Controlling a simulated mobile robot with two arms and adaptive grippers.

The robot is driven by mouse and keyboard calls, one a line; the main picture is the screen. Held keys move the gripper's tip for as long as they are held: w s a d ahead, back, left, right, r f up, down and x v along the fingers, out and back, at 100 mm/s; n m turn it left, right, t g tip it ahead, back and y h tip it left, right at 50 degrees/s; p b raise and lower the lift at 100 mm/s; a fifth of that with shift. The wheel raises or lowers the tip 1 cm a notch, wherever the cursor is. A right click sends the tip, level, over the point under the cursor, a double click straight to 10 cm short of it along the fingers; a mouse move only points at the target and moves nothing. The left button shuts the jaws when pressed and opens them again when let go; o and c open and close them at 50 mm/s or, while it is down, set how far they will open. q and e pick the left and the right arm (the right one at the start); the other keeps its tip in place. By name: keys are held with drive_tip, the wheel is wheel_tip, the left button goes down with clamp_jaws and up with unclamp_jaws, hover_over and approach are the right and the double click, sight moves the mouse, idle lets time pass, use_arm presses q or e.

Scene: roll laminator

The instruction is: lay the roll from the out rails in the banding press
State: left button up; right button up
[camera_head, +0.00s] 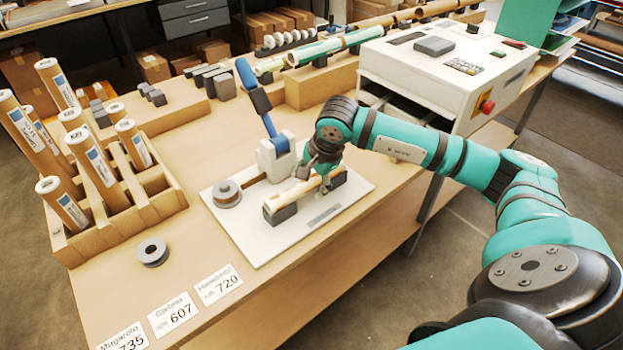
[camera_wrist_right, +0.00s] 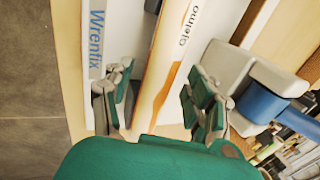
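The banding press is a white base plate (camera_head: 250,233) with a white body (camera_head: 277,157), a raised blue lever (camera_head: 256,97) and dark grey cradle blocks. A tan roll (camera_head: 297,193) lies along the cradles at the plate's front. In the right wrist view this roll (camera_wrist_right: 166,60) shows the name Gjelmo and an orange edge. My right gripper (camera_wrist_right: 160,105) has its fingers apart on either side of the roll, with gaps visible on both sides. In the head view my right gripper (camera_head: 318,172) is above the roll's far part, hiding some of it. My left gripper is out of view.
A wooden crate (camera_head: 150,212) of upright labelled rolls stands at left. A grey ring (camera_head: 152,252) and name cards (camera_head: 173,314) lie in front. The white laminator (camera_head: 440,75) stands behind, with a long green-and-tan roll (camera_head: 335,46) at its left. Bare table lies left of the press.

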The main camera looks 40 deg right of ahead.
drive_tip(key=v, duration=1.2)
drive_tip(key=shift+d+f, duration=0.1)
idle(0.4)
